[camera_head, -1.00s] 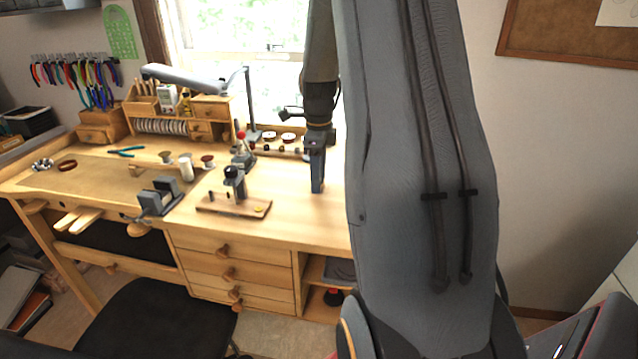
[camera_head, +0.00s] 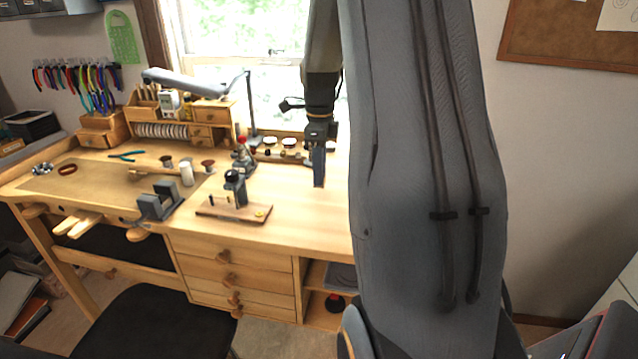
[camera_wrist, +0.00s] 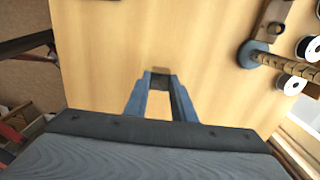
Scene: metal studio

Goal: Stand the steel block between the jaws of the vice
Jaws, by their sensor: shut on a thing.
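The vice (camera_head: 150,206) is dark grey and sits at the bench's front edge, left of centre in the head view. Its two upright jaws stand apart with an empty gap between them. My gripper (camera_head: 318,182) points down over the right part of the bench, well to the right of the vice. In the wrist view its blue fingers are shut on a small dark steel block (camera_wrist: 160,81) at their tips. In the head view I cannot make the block out.
A small press on a wooden board (camera_head: 236,208) stands between the vice and my gripper. A white cylinder (camera_head: 187,173) and spools stand behind the vice. A rack of spools (camera_head: 275,155) lies behind my gripper. The bench top (camera_head: 285,215) below is clear.

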